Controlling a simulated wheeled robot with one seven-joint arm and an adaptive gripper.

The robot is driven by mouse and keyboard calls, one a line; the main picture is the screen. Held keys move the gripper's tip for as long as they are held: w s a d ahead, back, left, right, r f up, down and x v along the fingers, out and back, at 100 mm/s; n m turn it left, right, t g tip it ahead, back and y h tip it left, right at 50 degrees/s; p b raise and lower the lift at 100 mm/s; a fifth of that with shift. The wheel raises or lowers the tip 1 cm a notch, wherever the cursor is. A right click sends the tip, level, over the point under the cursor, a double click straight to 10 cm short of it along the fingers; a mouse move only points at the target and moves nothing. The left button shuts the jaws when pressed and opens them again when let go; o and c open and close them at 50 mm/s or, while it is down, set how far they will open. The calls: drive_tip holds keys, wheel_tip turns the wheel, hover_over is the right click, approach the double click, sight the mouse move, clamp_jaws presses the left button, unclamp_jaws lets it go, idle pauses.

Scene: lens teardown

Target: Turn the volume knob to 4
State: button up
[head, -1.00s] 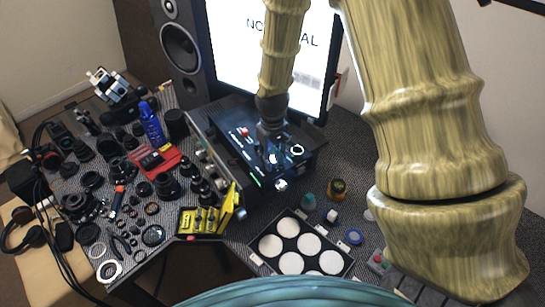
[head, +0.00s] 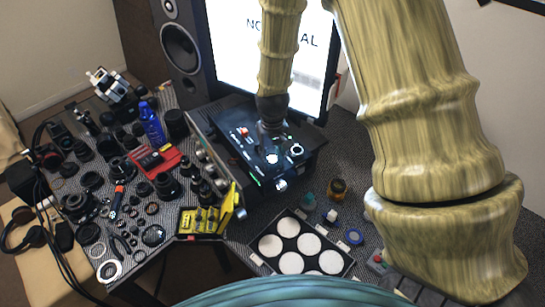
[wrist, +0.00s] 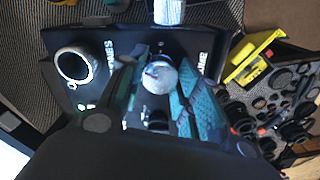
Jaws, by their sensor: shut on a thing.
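The black control box (head: 238,132) stands on the desk in front of the screen. In the wrist view a silver, round-faced knob (wrist: 159,77) on its panel sits between the fingers of my gripper (wrist: 155,92), which is shut on it. Partly hidden white lettering lies beside this knob and seems to end in "UME". In the head view my gripper (head: 270,135) comes down from above onto the box, and the silver knob (head: 272,158) shows at its tips. I cannot read the knob's pointer or scale.
A second, ringed silver knob (wrist: 76,66) is close beside my gripper. A yellow case (head: 203,222), a tray of white discs (head: 270,246) and many lens parts crowd the desk. The screen (head: 235,50) and speaker (head: 181,50) stand behind the box.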

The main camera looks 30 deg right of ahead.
sight(273, 158)
drive_tip(key=o, duration=1)
drive_tip(key=shift+o, duration=0.2)
wheel_tip(273, 158, up, 12)
idle(0.4)
